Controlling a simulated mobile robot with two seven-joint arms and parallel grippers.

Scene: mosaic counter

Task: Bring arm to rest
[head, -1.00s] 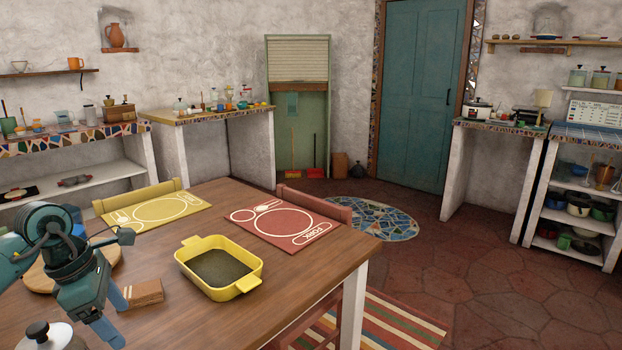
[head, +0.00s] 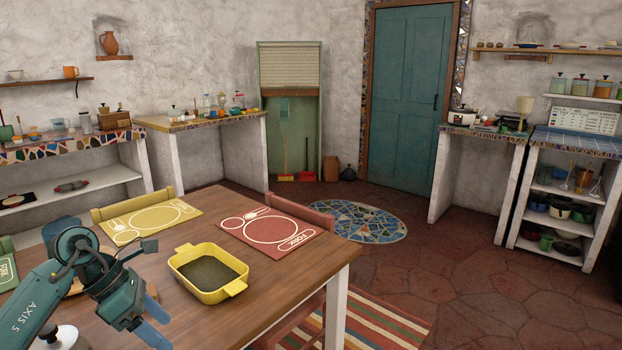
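My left arm comes in from the lower left over the wooden table. Its gripper (head: 157,325) points down toward the table's near edge, left of the yellow baking dish (head: 208,271). Its two blue fingers are apart, with nothing seen between them. The dish stands apart from the gripper, with a dark inside. My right gripper is not in view.
The wooden table (head: 335,250) holds a yellow placemat (head: 150,222) and a red placemat (head: 268,230). A lidded pot (head: 65,338) stands under my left arm. The tiled floor (head: 480,290) at right is mostly clear.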

